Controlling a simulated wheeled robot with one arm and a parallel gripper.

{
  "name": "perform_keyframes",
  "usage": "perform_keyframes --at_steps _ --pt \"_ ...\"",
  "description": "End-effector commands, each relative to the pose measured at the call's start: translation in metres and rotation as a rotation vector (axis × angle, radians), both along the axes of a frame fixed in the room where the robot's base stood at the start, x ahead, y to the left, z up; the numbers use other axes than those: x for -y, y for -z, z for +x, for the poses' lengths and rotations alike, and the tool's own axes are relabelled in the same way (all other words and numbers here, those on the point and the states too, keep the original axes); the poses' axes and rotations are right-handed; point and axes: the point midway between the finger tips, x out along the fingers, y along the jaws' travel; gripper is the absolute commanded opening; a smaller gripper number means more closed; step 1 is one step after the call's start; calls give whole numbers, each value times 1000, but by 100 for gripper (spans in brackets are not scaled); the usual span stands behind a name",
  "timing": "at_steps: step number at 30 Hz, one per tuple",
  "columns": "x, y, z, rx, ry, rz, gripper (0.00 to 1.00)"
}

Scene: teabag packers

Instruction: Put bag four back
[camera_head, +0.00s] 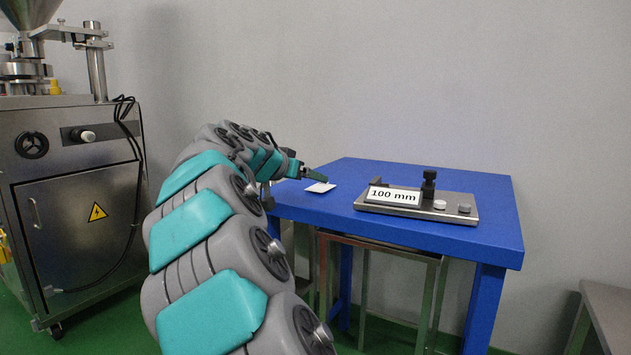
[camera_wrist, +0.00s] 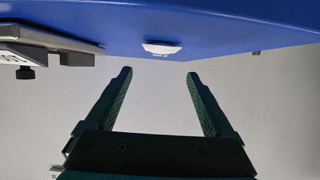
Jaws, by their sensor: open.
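A small white bag (camera_head: 320,187) lies flat on the blue table (camera_head: 450,230), near its left end. No number on it can be read. It also shows in the wrist view as a pale flat shape (camera_wrist: 161,48) near the table's edge. My gripper (camera_head: 317,176) is just above and beside the bag. In the wrist view its two dark green fingers (camera_wrist: 160,74) are spread apart with nothing between them, and the bag is beyond the tips.
A metal fixture marked "100 mm" (camera_head: 457,207) with a black clamp stands on the table, right of the bag. A steel machine (camera_head: 80,200) stands at the left. A grey bench (camera_head: 610,310) is at the lower right. The table's far right is bare.

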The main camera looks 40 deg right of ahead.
Motion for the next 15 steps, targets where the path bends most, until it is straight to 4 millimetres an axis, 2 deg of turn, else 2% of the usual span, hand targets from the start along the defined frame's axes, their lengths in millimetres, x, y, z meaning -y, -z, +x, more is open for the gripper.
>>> perform_keyframes --at_steps 6,15 --pt "-27 -12 -11 2 -1 0 88" --pt "-36 -16 -15 0 0 1 88"
